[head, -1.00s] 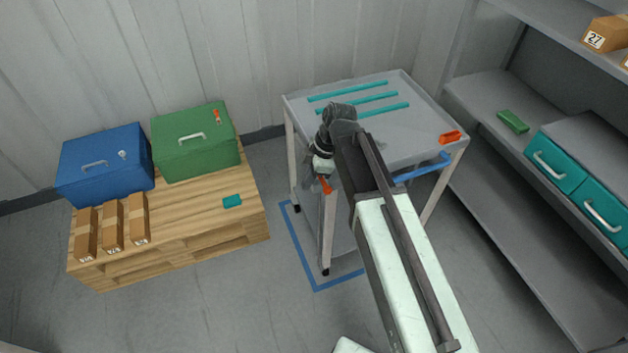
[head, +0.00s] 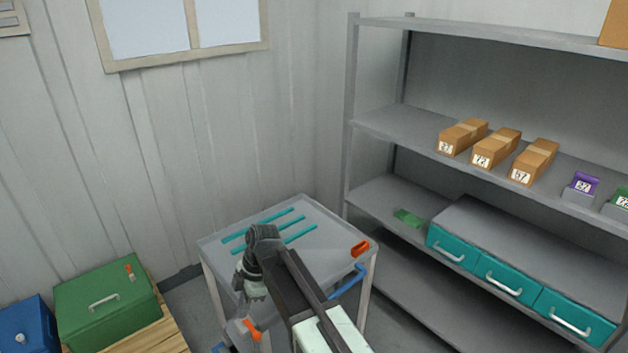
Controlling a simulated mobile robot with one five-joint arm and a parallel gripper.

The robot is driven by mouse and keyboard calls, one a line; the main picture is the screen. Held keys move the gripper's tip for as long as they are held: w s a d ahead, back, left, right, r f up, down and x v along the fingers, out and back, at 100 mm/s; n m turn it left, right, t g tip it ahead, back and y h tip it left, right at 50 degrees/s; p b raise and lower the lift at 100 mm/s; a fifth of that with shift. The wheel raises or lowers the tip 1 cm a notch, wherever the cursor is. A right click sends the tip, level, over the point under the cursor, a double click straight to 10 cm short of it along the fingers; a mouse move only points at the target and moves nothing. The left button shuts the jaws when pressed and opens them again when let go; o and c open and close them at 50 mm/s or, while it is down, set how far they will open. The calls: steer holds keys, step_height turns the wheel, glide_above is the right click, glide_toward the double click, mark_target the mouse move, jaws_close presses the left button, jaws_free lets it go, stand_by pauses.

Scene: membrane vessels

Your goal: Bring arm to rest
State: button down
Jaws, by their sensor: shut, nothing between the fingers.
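My arm rises from the bottom of the head view, and its far end bends down in front of the trolley (head: 335,231).
Teal strips (head: 284,217) and an orange piece (head: 360,248) lie on the trolley. Shelving (head: 400,121) stands right, with cartons (head: 497,146), teal drawers (head: 504,283) and a green item (head: 408,217). Green (head: 105,301) and blue (head: 25,328) boxes stand left.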

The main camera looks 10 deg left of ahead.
steer(key=w+d+m+t, duration=0.1)
steer(key=w+d+m, duration=0.3)
steer(key=d, duration=0.8)
steer(key=w+d+m+t, duration=0.1)
steer(key=w+d, duration=0.5)
steer(key=d, duration=0.5)
steer(key=s+d+m+h, duration=0.1)
steer(key=s+d+m, duration=0.1)
steer(key=d+m, duration=0.8)
steer(key=s+d+f+m+h, duration=0.1)
steer(key=s+d+m+h, duration=0.1)
steer(key=d+m, duration=0.8)
steer(key=s+d, duration=0.1)
steer(key=d, duration=0.1)
steer(key=shift+s+d+f, duration=0.2)
steer(key=shift+d, duration=0.2)
steer(key=shift+d, duration=0.1)
